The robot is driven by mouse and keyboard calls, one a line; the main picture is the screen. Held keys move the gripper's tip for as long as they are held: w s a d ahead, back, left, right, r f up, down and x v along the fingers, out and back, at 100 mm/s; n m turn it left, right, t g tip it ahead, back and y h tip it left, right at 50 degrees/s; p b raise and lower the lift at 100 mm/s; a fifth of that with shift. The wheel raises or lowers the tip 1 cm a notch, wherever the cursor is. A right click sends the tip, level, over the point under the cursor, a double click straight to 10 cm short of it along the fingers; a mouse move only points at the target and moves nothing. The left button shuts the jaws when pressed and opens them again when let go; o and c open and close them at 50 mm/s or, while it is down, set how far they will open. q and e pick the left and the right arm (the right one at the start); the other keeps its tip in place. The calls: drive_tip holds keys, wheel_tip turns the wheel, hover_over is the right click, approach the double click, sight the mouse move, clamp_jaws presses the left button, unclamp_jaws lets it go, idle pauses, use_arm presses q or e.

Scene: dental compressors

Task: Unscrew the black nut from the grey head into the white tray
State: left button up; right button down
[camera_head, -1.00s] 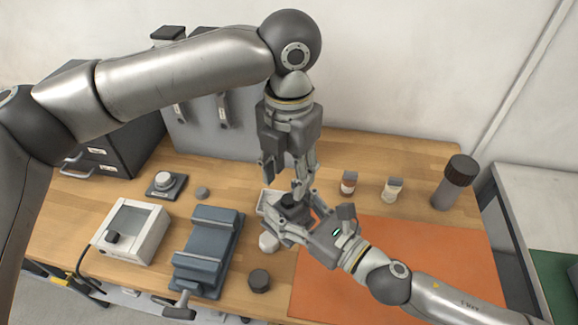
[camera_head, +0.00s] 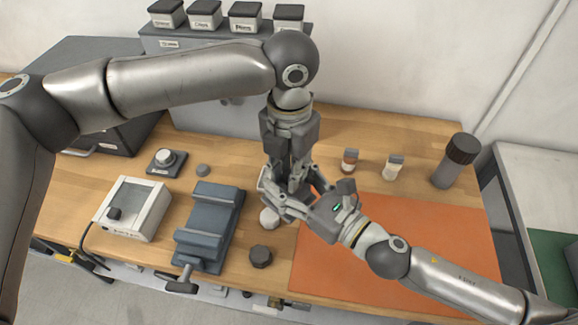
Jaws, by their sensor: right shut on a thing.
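My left gripper (camera_head: 290,172) points straight down over the bench, its fingers right at my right gripper (camera_head: 285,194). How far the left fingers are open is hidden by the overlap. My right gripper comes in from the lower right and is shut on a dark piece, which looks to be the grey head; the fingers cover nearly all of it. The black nut cannot be made out between the two grippers. The white tray is hidden behind the grippers. A dark, faceted knob-like piece (camera_head: 260,256) stands apart on the wood near the front edge.
A blue-grey vise (camera_head: 208,228) and a white device (camera_head: 132,216) stand left. A small white round piece (camera_head: 269,218) sits beside the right gripper. Two small bottles (camera_head: 349,160) (camera_head: 393,167) and a dark-capped cylinder (camera_head: 456,162) stand behind the clear orange mat (camera_head: 420,235).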

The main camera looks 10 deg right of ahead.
use_arm(q)
clamp_jaws()
drive_tip(key=o, duration=0.8)
unclamp_jaws()
drive_tip(key=shift+c, duration=0.2)
drive_tip(key=shift+r, duration=0.15)
drive_tip(key=shift+r, duration=2.15)
